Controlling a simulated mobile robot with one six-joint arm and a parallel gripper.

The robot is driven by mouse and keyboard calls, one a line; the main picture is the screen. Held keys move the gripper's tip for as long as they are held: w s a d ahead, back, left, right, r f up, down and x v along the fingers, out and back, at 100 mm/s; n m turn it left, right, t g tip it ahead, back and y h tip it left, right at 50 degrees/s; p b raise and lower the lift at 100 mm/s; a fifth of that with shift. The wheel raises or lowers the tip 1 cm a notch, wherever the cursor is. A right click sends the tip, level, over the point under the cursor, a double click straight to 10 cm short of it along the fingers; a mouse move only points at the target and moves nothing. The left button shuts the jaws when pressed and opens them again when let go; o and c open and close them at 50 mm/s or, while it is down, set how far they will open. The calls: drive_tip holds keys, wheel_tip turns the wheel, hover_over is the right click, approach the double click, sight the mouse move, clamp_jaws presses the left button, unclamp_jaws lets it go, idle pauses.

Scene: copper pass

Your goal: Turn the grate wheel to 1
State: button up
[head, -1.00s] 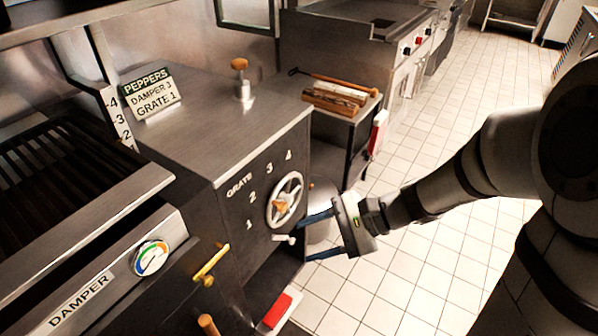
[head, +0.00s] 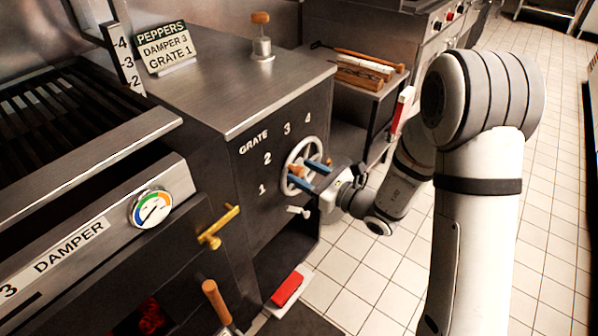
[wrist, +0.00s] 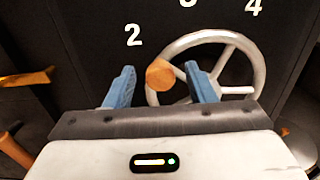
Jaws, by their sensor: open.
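The grate wheel (head: 315,146) is a pale spoked handwheel on the dark front panel, with numbers 1 to 4 around it under the word GRATE. Its orange-brown knob (wrist: 159,75) sits at the wheel's left side in the wrist view. My gripper (head: 298,173) is at the wheel with its blue fingers open, one on each side of the knob. In the wrist view (wrist: 160,92) a gap shows between the knob and each finger. The right finger hides part of the wheel's middle. I cannot tell which number the wheel stands at.
A sign (head: 165,48) reads PEPPERS, DAMPER 3, GRATE 1. A small pale lever (head: 298,211) sticks out just below the wheel. A brass handle (head: 219,227) and the damper dial (head: 151,208) are to the left. A red block (head: 287,289) lies low below.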

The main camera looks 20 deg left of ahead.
drive_tip(key=shift+x, duration=0.9)
drive_tip(key=shift+c, duration=0.3)
clamp_jaws()
